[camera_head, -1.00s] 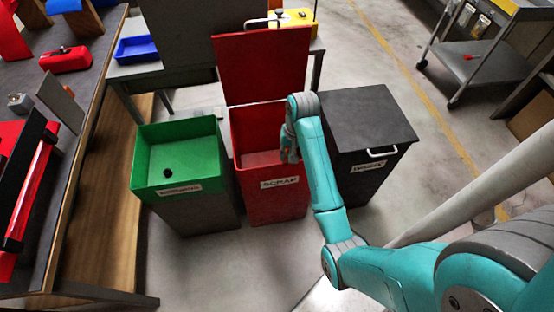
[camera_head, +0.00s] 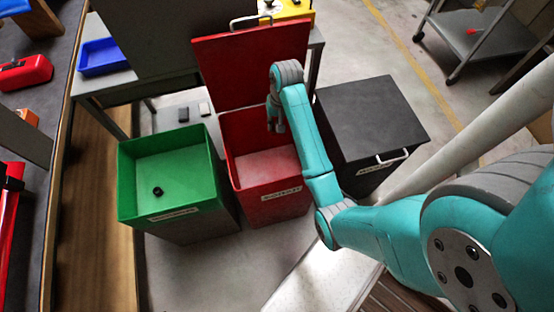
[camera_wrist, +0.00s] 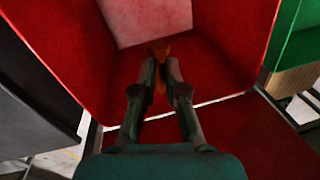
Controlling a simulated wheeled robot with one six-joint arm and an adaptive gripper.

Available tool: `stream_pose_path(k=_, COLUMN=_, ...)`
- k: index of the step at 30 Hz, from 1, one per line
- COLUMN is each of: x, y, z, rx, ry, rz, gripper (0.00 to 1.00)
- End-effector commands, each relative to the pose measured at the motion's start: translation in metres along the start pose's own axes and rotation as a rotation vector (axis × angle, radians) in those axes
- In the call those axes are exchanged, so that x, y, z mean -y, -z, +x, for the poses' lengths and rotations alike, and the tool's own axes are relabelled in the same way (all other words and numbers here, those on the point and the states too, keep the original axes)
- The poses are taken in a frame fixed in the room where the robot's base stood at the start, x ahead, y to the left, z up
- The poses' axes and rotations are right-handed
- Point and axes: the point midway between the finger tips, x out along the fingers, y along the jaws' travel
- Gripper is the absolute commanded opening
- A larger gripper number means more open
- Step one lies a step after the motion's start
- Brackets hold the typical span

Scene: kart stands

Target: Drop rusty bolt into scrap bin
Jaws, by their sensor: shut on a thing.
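The red scrap bin (camera_head: 228,165) stands open in the head view, between a green bin and a black bin. Its raised red lid (camera_head: 252,62) leans up behind it. My gripper (camera_head: 275,122) reaches over the rear part of the red bin's opening. In the wrist view my gripper (camera_wrist: 160,72) points down into the red bin (camera_wrist: 225,40) and its fingers are closed around the rusty bolt (camera_wrist: 160,46), an orange-brown piece. The bolt shows beyond and between the fingertips. In the head view the bolt is too small to make out.
The green bin (camera_head: 126,180) at left is open with a small dark piece (camera_head: 158,191) inside. The black bin (camera_head: 365,110) at right has its lid shut. A workbench edge runs along the left. A grey cart (camera_head: 480,45) stands at the back right.

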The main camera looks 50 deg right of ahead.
Motion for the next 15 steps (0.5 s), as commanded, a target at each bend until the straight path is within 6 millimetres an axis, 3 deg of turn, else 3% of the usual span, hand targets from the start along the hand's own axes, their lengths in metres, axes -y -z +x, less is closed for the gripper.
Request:
stream_pose_path(k=6, x=-0.004, y=-0.001, z=0.024, rx=0.002, ry=-0.001, rz=0.000, gripper=0.00)
stream_pose_path(k=15, x=-0.006, y=0.000, z=0.040, rx=0.000, ry=0.000, rz=-0.001, gripper=0.00)
